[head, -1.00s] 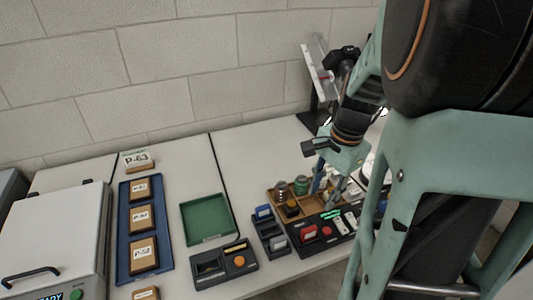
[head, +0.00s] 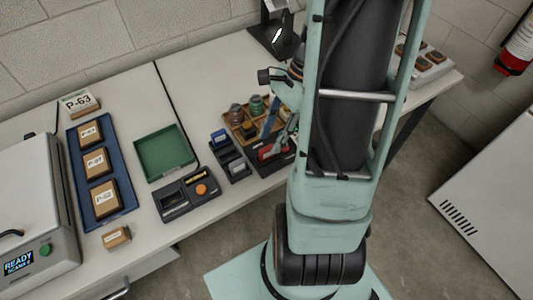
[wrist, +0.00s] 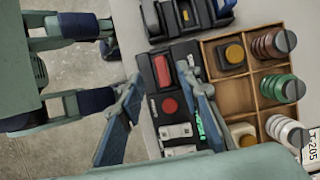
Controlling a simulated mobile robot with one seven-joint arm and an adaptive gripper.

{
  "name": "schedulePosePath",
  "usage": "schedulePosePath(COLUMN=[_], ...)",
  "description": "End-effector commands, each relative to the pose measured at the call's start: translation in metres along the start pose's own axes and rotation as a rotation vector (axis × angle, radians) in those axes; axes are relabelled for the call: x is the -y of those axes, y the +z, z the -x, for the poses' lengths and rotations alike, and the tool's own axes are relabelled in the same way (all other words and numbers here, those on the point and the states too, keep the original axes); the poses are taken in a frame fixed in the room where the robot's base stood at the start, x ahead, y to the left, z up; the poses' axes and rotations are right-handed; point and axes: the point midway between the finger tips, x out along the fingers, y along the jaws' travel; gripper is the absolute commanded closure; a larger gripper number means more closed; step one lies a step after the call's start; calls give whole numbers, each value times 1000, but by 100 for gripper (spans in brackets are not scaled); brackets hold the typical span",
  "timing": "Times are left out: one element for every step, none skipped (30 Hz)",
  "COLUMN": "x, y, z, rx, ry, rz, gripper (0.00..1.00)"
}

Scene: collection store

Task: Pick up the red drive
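The red drive (wrist: 162,71) sits upright in a slot of a black dock (wrist: 151,98), beside a round red button (wrist: 169,105). In the head view the red drive (head: 268,152) is partly hidden by my arm. My gripper (wrist: 160,74) is open, its two blue-grey fingers apart on either side of the drive in the wrist view. I cannot tell whether either finger touches it. In the head view my gripper (head: 277,132) is low over the dock and mostly hidden.
A wooden compartment tray (wrist: 230,92) with spools stands close to the right finger. A dark rack (head: 228,157) with a blue drive (head: 218,136) is beside the dock. A green tray (head: 163,153) and black device (head: 186,193) lie left. The table edge is near.

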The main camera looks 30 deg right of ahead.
Motion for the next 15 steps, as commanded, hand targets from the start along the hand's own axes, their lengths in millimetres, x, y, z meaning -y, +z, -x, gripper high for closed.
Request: schedulePosePath(x=[0,0,0,0,1,1,1,1,1,2,2,2,2,2,2], y=[0,-1,-2,-2,-4,-4,-5,-5,-4,-5,-5,-4,-4,-4,-4], z=[-5,-8,-13,-18,-23,-30,-34,-39,-44,-46,-49,-51,-52,-52,-52], rx=[1,1,2,2,1,2,1,1,2,1,0,0,0,-1,-1], ry=[1,1,2,3,2,4,3,2,2,2,2,1,1,0,0], rz=[-1,-1,-1,-1,0,1,1,0,0,0,0,0,1,1,1], gripper=[68,68,68,68,68,68,68,68,68,68,68,68,68,68,68])
